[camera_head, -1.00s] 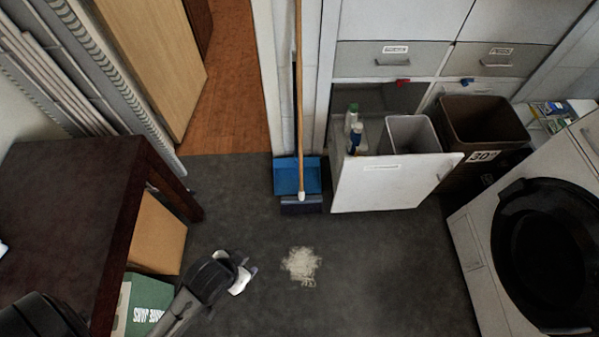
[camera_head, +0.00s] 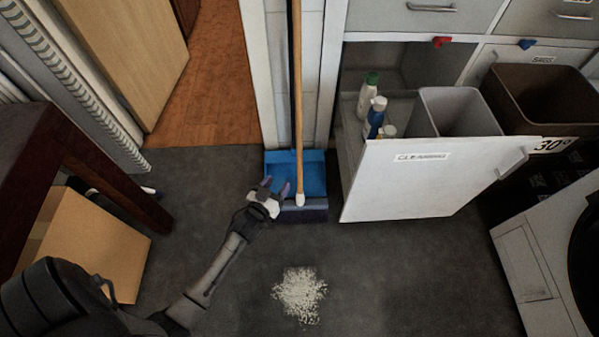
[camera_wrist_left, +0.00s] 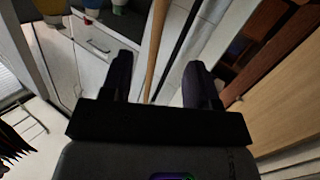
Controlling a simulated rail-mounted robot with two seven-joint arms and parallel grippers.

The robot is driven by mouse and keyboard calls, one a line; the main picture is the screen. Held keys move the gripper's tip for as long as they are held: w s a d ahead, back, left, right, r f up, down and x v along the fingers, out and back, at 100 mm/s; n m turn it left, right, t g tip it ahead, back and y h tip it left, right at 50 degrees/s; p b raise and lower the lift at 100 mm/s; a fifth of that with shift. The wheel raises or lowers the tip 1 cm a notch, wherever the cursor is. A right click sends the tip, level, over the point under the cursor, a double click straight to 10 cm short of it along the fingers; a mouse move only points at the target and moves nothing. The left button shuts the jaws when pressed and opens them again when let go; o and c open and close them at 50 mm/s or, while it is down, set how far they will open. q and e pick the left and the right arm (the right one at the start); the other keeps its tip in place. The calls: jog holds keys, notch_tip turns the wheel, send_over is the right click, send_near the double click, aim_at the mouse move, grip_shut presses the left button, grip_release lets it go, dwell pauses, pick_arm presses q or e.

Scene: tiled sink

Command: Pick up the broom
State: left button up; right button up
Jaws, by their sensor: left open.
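The broom (camera_head: 298,110) stands upright against the narrow white wall, with a long wooden handle and a dark bristle head at the floor. A blue dustpan (camera_head: 312,172) stands behind it, with a dark handle beside the broom's. My left gripper (camera_head: 272,190) is open and empty, just left of the broom's lower handle in the head view. In the left wrist view, the wooden handle (camera_wrist_left: 155,50) runs between the two dark fingers of my left gripper (camera_wrist_left: 160,80), apparently beyond them; contact does not show. My right gripper is not in view.
An open white drawer (camera_head: 430,185) with bottles and a grey bin stands right of the broom. A pile of pale debris (camera_head: 299,294) lies on the dark floor. A cardboard box (camera_head: 90,240) and dark table (camera_head: 60,160) are at left. A doorway opens behind.

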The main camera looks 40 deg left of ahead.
aim_at(298, 160)
pick_arm(q)
jog(key=shift+t, duration=0.8)
jog(key=w+f+b, duration=0.1)
jog(key=w+b, duration=0.1)
jog(key=w, duration=0.1)
jog(key=w+a+f+b, duration=0.1)
jog(key=w+b, duration=0.1)
jog(key=w, duration=0.1)
jog(key=w+a+f+b, duration=0.1)
jog(key=w, duration=0.2)
jog(key=shift+w+f+b, duration=0.35)
jog(key=shift+f+b, duration=0.05)
jog(key=shift+w+f+b, duration=0.1)
jog(key=shift+w+b, duration=0.15)
jog(key=shift+b, duration=0.05)
jog(key=w+b, duration=0.1)
jog(key=w, duration=0.1)
jog(key=w+a+b, duration=0.1)
jog(key=w, duration=0.1)
jog(key=shift+b, duration=0.3)
jog(key=shift+w, duration=0.45)
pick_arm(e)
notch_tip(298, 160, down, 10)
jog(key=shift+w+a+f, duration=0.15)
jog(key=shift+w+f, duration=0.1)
pick_arm(q)
jog(key=shift+s, duration=0.1)
jog(key=shift+c, duration=0.3)
